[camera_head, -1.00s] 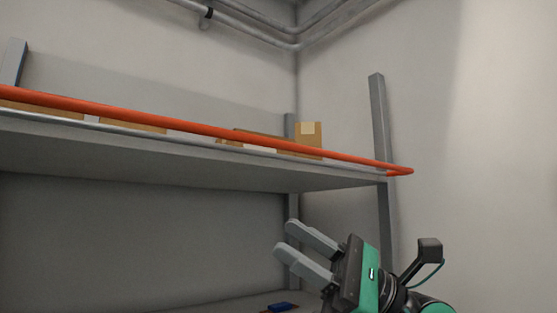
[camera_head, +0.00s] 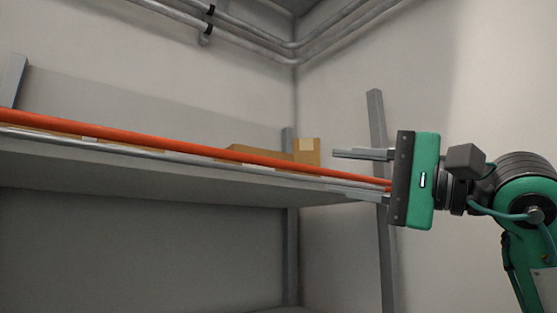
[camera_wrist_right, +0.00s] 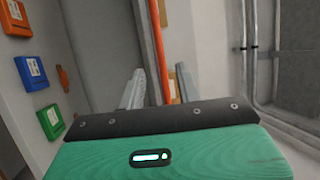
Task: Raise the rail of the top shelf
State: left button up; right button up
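The orange rail (camera_head: 200,147) runs along the front of the grey top shelf (camera_head: 180,176), a little above its thin metal front bar. Its right end passes behind my right gripper's body. My right gripper (camera_head: 346,174) is open at the shelf's right end, with one finger above the rail and the other below it, near the shelf edge. In the right wrist view the orange rail (camera_wrist_right: 158,40) shows between the two spread fingers (camera_wrist_right: 159,86). I cannot tell whether either finger touches it. My left gripper is not in view.
Cardboard boxes (camera_head: 307,152) lie on the top shelf behind the rail. A grey upright post (camera_head: 376,115) stands at the right corner. Pipes (camera_head: 250,36) run high on the wall. The wrist view shows blue, orange and green wall boxes (camera_wrist_right: 32,72) at left.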

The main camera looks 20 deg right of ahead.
aim_at(292, 166)
jog(key=p+x, duration=0.3)
jog(key=x, duration=0.7)
jog(key=shift+a, duration=0.1)
jog(key=shift+w+a+r+p, duration=0.1)
jog(key=shift+w+a+p, duration=0.3)
jog(key=shift+w+a, duration=0.1)
jog(key=shift+d, duration=0.1)
grip_shut()
